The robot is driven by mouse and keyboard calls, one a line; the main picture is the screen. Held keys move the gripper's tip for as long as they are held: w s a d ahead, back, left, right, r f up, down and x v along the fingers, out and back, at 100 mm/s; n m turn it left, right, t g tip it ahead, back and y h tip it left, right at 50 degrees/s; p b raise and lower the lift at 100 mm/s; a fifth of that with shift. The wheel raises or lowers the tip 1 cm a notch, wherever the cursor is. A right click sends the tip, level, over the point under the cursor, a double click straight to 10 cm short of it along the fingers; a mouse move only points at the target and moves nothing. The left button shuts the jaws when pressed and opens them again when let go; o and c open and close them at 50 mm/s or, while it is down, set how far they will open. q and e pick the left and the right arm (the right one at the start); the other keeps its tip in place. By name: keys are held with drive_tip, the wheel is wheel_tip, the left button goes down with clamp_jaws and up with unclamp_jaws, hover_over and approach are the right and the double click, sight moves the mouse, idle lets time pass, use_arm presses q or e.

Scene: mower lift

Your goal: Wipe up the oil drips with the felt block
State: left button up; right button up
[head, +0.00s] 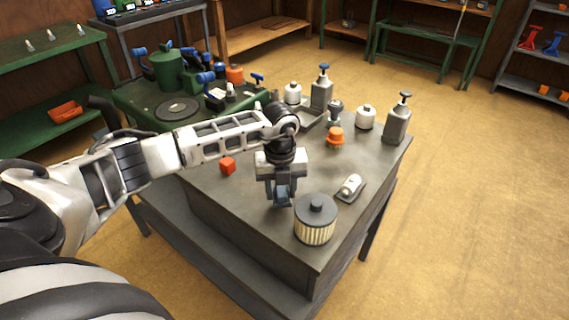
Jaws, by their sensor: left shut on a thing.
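I cannot tell whether that thing touches the bench top. I cannot make out any oil drips on the bench; the arm and gripper cover part of it. My right gripper is not in view.
The ribbed filter (315,222) stands just right of the gripper. A white part on a dark plate (350,187), the red cube (228,166), an orange-capped part (335,136) and grey pump bottles (397,122) share the bench. A green table (140,98) stands behind.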

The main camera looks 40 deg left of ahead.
use_arm(q)
wheel_tip(320, 180, up, 3)
drive_tip(key=shift+r+p, duration=0.15)
drive_tip(key=shift+p, duration=0.6)
drive_tip(key=shift+r, duration=1.05)
